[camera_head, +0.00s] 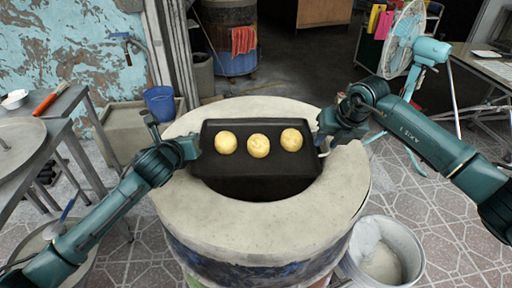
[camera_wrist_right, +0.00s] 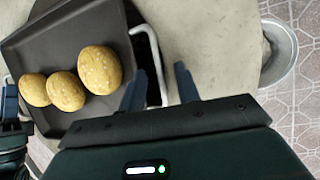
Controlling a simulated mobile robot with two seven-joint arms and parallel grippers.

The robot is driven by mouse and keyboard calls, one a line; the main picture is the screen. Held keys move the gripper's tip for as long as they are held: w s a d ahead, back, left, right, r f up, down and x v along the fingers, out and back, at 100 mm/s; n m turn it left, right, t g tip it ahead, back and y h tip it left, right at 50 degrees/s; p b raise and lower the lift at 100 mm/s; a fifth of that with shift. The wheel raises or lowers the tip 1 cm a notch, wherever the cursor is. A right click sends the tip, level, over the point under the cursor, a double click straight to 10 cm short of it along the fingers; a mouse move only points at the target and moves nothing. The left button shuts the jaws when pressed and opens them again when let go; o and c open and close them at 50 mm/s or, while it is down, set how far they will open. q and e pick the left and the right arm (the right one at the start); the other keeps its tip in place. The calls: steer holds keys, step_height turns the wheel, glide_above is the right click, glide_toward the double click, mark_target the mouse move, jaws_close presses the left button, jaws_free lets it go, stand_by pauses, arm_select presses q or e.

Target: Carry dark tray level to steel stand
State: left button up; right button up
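The dark tray (camera_head: 230,167) is at the mouth of the round barrel oven, with three round golden breads on it. It looks roughly level; whether it rests on anything is hidden. My right gripper (camera_head: 325,136) is at the tray's right end. In the right wrist view its fingers (camera_wrist_right: 160,88) are apart, with the tray's pale wire handle (camera_wrist_right: 153,50) between them and a gap beside it. My left gripper (camera_head: 190,148) is at the tray's left end; its fingers are too small to read. A grey metal table (camera_head: 60,105) stands at the left; I cannot tell whether it is the steel stand.
The pale oven rim (camera_head: 265,218) surrounds the tray. A white bucket (camera_head: 385,255) stands at the front right. A blue bucket (camera_head: 160,102) and a red-handled tool (camera_head: 48,102) are at the left. A fan (camera_head: 402,42) and another table (camera_head: 490,68) are at the back right.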

arm_select(q)
steer(key=shift+c, duration=0.4)
arm_select(e)
steer(key=shift+c, duration=0.4)
arm_select(q)
jaws_close()
arm_select(e)
jaws_close()
arm_select(q)
steer(key=shift+r, duration=0.1)
arm_select(e)
steer(key=shift+r, duration=0.1)
